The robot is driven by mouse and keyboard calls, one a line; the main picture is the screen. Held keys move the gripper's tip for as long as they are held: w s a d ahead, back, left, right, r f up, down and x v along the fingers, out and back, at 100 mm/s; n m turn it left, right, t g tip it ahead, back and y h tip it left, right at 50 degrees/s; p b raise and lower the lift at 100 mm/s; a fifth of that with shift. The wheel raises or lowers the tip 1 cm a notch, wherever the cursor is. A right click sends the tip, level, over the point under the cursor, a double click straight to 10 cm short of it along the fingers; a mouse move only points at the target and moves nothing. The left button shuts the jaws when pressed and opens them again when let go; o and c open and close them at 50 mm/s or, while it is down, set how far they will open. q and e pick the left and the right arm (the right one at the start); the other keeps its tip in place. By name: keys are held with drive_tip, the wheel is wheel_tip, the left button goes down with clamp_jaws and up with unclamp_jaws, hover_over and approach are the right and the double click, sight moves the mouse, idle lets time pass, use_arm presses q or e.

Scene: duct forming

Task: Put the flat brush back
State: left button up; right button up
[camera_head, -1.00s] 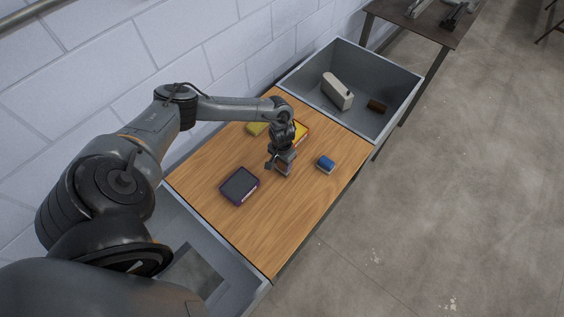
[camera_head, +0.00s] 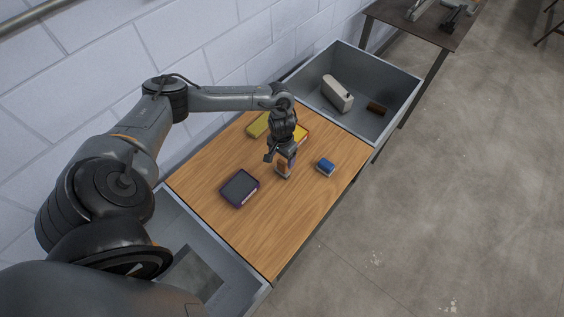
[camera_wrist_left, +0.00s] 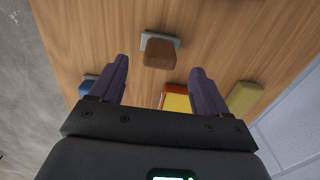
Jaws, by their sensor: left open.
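A small brown block on a grey base (camera_head: 284,171), which may be the flat brush, stands on the wooden table top (camera_head: 255,235). It also shows in the left wrist view (camera_wrist_left: 161,52), between and just beyond the fingertips. My left gripper (camera_head: 284,156) is open and empty just above it, pointing down. Its two purple fingers (camera_wrist_left: 160,65) are spread wide in the wrist view. The gripper hides part of the block in the head view. My right gripper is out of view.
A dark purple-edged box (camera_head: 239,188) lies left of the block, a small blue-topped item (camera_head: 325,167) right. An orange-yellow box (camera_head: 302,133) and yellow block (camera_head: 257,125) lie behind. A grey bin (camera_head: 397,121) holds a cream object (camera_head: 337,94) and a brown one (camera_head: 376,109).

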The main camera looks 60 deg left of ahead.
use_arm(q)
wheel_tip(320, 180, up, 5)
drive_tip(key=shift+r, duration=0.1)
drive_tip(key=shift+w+d, duration=0.1)
drive_tip(key=shift+d, duration=0.25)
drive_tip(key=w+d+f+m+t+h, duration=0.1)
drive_tip(key=d+m+t, duration=0.25)
drive_tip(key=d, duration=1.15)
drive_tip(key=w+d+f+m+t+h, duration=0.1)
drive_tip(key=d+m+t+h, duration=0.3)
drive_tip(key=d, duration=1)
drive_tip(key=s+a+r+g+y, duration=0.2)
drive_tip(key=s, duration=0.5)
drive_tip(key=s+a+r+n+g+y, duration=0.1)
drive_tip(key=s+a+r+g+y, duration=0.1)
drive_tip(key=s, duration=0.5)
drive_tip(key=shift+s+a+r+y, duration=0.25)
drive_tip(key=shift+s+r+y, duration=0.15)
drive_tip(key=shift+r, duration=0.35)
